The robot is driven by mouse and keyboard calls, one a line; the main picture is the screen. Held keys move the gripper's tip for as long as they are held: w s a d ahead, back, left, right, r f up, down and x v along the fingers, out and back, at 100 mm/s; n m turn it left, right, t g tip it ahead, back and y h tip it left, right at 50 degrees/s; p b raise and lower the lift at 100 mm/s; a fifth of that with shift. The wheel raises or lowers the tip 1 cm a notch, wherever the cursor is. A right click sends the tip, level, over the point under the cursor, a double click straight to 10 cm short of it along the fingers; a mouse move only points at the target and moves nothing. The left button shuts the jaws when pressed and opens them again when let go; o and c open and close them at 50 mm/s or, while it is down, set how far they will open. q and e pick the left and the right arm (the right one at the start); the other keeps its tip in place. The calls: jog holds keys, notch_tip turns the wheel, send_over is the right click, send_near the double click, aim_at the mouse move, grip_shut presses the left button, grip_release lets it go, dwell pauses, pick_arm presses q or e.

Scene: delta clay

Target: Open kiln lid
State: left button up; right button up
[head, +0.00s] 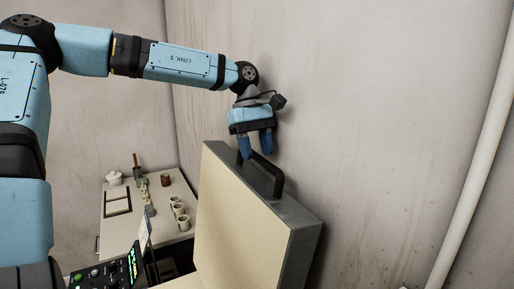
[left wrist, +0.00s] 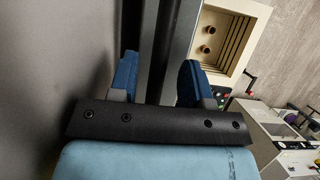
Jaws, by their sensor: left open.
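The kiln lid (head: 238,215) stands raised, about upright, with its cream inner face toward the left and a grey outer edge. A black bar handle (head: 269,175) sits on its grey edge. My left gripper (head: 257,154) is open at the handle's far end, its blue fingers pointing down. In the left wrist view the dark handle (left wrist: 163,45) runs between the two spread fingers of the gripper (left wrist: 158,80). I cannot tell whether either finger touches it. The kiln's open chamber (left wrist: 228,38) shows cream stepped walls. My right gripper is not in view.
A control panel (head: 106,273) with lit buttons is at the lower left. A white table (head: 165,226) behind it holds several cups (head: 180,210) and small tools. A bare wall (head: 380,120) stands close behind the lid, with a pale pipe (head: 478,150) at right.

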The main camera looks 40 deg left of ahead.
pick_arm(q)
jog(key=shift+d+f, duration=0.15)
jog(key=shift+f, duration=0.25)
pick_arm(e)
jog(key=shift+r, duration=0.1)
pick_arm(q)
grip_shut()
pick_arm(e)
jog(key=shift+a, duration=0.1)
pick_arm(q)
jog(key=shift+s+r, duration=0.1)
jog(key=shift+s, duration=0.05)
